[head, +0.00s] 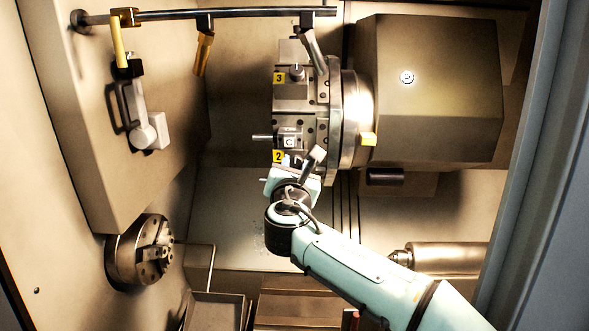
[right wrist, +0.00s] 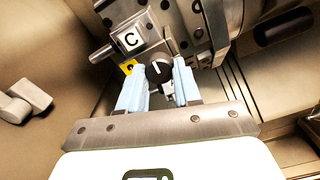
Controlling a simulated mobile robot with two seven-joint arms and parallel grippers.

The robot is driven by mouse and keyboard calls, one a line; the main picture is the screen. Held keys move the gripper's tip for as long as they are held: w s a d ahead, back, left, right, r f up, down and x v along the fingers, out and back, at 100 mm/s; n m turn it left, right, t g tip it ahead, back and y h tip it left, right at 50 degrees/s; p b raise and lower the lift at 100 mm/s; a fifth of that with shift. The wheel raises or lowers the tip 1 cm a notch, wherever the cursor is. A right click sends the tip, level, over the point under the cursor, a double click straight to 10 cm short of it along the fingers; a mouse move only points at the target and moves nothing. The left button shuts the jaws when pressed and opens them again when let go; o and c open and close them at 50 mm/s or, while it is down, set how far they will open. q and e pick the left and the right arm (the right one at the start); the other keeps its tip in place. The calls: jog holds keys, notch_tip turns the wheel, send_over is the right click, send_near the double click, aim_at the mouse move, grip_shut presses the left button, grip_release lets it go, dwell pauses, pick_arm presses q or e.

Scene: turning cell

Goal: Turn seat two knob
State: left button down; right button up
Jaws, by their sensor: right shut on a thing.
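The seat two knob (right wrist: 158,71) is dark and round with a white line on its face. It sits beside a yellow label (right wrist: 128,67) on the tool turret. In the head view the yellow label "2" (head: 278,156) marks this seat at the turret's lower left. My right gripper (right wrist: 160,74) has its two pale blue fingers on either side of the knob and is shut on it. In the head view my right gripper (head: 293,171) largely hides the knob. My left gripper is not in view.
The turret (head: 322,125) also carries a block marked C (head: 289,142) with a tool shank pointing left, and a seat labelled "3" (head: 279,78). A chuck (head: 140,250) is at lower left, and a jointed probe arm (head: 142,120) hangs at upper left.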

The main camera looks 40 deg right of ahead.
jog(key=m+b, duration=0.2)
jog(key=m, duration=0.3)
jog(key=shift+f+b, duration=0.15)
jog(key=shift+b, duration=0.25)
jog(key=m+b, duration=0.1)
jog(key=m, duration=0.1)
jog(key=shift+m, duration=0.4)
jog(key=m+b, duration=0.2)
jog(key=m, duration=0.2)
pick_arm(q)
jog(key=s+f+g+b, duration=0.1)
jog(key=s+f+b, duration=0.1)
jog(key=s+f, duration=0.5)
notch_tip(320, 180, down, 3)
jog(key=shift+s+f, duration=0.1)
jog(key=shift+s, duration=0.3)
pick_arm(e)
jog(key=m, duration=0.5)
jog(key=shift+r, duration=0.3)
jog(key=o, duration=1)
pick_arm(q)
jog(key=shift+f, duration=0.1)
pick_arm(e)
jog(key=shift+o, duration=0.2)
jog(key=shift+a, duration=0.1)
